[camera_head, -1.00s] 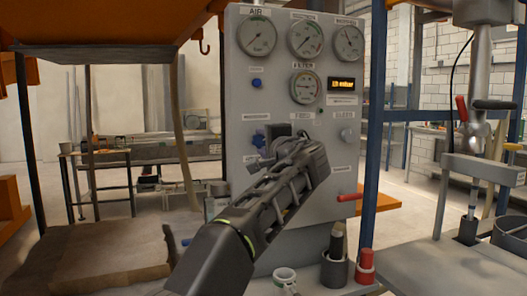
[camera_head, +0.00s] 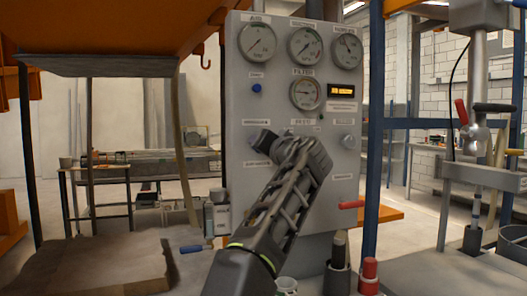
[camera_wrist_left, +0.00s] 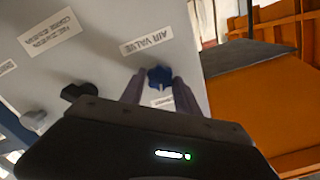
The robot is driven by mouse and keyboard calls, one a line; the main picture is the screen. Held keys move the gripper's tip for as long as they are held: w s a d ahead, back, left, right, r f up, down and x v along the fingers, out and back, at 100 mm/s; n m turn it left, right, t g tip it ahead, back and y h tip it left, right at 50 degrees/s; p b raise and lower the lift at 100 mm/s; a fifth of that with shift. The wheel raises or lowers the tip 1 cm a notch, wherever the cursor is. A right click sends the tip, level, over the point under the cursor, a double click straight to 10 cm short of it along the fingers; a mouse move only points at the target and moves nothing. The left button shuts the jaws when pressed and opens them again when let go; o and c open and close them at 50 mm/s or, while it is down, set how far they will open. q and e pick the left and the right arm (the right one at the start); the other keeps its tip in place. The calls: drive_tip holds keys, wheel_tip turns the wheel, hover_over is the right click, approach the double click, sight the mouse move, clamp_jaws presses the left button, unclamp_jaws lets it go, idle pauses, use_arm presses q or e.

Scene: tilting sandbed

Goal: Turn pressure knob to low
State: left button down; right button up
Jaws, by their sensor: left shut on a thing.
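A grey control panel (camera_head: 240,200) stands ahead with gauges, knobs and labels. My left gripper (camera_head: 264,142) reaches the panel's left-middle part in the head view, and its body hides the knob there. In the left wrist view a blue knob (camera_wrist_left: 160,76) sits between the fingertips of my left gripper (camera_wrist_left: 158,84), which is shut on it. A label beside this knob seems to read "AIR VALVE". A black knob (camera_wrist_left: 78,92) and a grey knob (camera_wrist_left: 35,119) lie further left in that view. My right gripper is not in view.
A round gauge (camera_head: 306,94) and a lit orange display (camera_head: 341,90) are above my gripper. A grey knob (camera_head: 348,141) and a red handle (camera_head: 351,204) are to its right. A blue-handled valve (camera_head: 192,248) is low left. An orange hood (camera_head: 110,25) hangs at upper left.

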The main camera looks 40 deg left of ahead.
use_arm(q)
drive_tip(key=shift+f+n+b, duration=0.1)
drive_tip(key=shift+n+b, duration=0.2)
drive_tip(key=shift+n, duration=1.2)
drive_tip(key=c, duration=0.9)
unclamp_jaws()
drive_tip(key=b+v, duration=0.4)
drive_tip(key=v, duration=0.3)
drive_tip(key=shift+s+d, duration=0.2)
drive_tip(key=shift+d, duration=0.1)
